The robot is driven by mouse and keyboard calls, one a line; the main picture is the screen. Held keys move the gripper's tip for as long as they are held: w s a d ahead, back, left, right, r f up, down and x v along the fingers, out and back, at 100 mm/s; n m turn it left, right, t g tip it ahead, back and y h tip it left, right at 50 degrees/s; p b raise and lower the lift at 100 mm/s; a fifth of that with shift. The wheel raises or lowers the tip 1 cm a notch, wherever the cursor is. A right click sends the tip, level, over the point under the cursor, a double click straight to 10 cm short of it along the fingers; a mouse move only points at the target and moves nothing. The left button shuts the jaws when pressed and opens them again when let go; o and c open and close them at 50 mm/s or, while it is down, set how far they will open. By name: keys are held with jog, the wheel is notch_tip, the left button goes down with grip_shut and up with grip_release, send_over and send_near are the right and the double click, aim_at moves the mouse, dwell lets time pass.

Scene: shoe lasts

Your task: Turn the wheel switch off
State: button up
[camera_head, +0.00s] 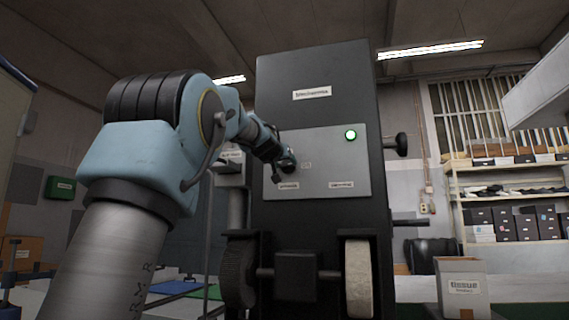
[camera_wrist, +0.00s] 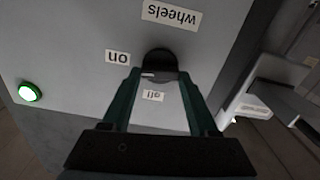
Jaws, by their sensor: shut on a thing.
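The wheel switch (camera_wrist: 160,64) is a round dark knob on a grey panel (camera_head: 335,165) of the tall black machine. A "wheels" label (camera_wrist: 171,15) sits beside it, with an "on" label (camera_wrist: 118,57) and an "off" label (camera_wrist: 153,95) around it. A white mark on the knob lies on its "on" side, near the fingertips. My gripper (camera_wrist: 158,76) has its two green fingers shut on the knob. In the head view my gripper (camera_head: 286,160) is at the panel's left part and hides the knob. A green lamp (camera_head: 350,135) is lit at the panel's upper right.
Below the panel are a dark brush wheel (camera_head: 239,274) and a pale wheel (camera_head: 358,280) on a shaft. A black knob (camera_head: 402,144) sticks out at the machine's right side.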

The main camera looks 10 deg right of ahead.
jog(key=n, duration=0.4)
jog(key=shift+p, duration=0.35)
jog(key=n, duration=0.4)
jog(key=shift+a+p, duration=0.1)
jog(key=shift+p, duration=0.25)
jog(key=n+p, duration=0.1)
jog(key=n, duration=0.3)
jog(key=shift+w+f+n, duration=0.1)
jog(key=shift+n, duration=0.2)
jog(key=shift+f+n, duration=0.1)
jog(key=shift+n, duration=1.8)
jog(key=shift+p, duration=0.3)
jog(key=o, duration=1.4)
jog(key=shift+a, duration=0.1)
